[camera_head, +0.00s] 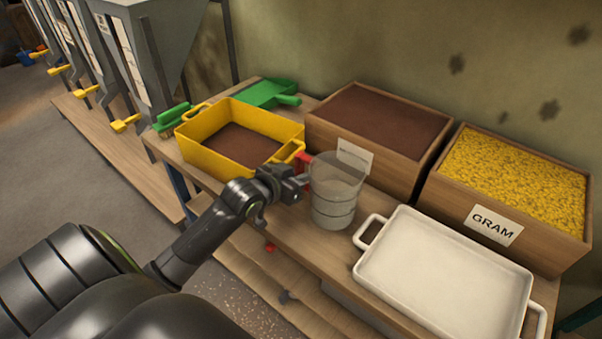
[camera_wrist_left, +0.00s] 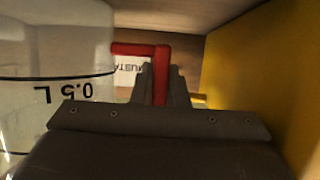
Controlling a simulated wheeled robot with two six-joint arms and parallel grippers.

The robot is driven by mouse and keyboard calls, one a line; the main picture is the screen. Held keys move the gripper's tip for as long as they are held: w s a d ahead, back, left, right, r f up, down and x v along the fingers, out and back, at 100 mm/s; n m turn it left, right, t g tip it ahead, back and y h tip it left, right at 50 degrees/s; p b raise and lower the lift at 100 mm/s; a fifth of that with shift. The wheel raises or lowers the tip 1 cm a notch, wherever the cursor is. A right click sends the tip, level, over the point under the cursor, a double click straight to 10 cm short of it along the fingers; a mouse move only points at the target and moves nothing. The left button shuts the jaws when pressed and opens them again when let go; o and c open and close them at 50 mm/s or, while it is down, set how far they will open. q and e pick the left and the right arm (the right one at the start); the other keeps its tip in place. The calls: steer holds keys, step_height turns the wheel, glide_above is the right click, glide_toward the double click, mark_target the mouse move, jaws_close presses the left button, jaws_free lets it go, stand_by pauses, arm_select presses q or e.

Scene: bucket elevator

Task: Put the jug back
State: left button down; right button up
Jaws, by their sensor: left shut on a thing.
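The clear jug (camera_head: 334,190) with dark ring markings stands upright at the middle of the bench, between the yellow bin and the white tray. Its red handle (camera_head: 304,159) faces my left gripper (camera_head: 299,184). In the left wrist view the jug (camera_wrist_left: 60,75) fills the left side with a "0.5 L" mark, and the gripper (camera_wrist_left: 160,88) is shut on the red handle (camera_wrist_left: 161,65). Whether the jug's base touches the bench is hard to tell. My right gripper is not in view.
A yellow bin (camera_head: 192,131) with brown grain stands close left of the gripper. Behind are a wooden box of brown seed (camera_head: 423,167) and the GRAM box (camera_head: 555,252). A white tray (camera_head: 440,275) lies right. Green scoops (camera_head: 268,92) lie at the back left.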

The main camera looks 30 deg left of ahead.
arm_select(q)
steer(key=c, duration=1.6)
jaws_free()
steer(key=shift+w+f, duration=0.2)
steer(key=shift+o, duration=0.8)
steer(key=shift+r, duration=0.3)
steer(key=p+v, duration=0.1)
steer(key=v, duration=1.1)
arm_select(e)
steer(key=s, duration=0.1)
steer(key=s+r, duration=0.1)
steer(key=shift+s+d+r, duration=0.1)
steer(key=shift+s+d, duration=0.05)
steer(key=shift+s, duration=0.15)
arm_select(q)
steer(key=shift+s+f, duration=0.1)
steer(key=shift+f, duration=0.05)
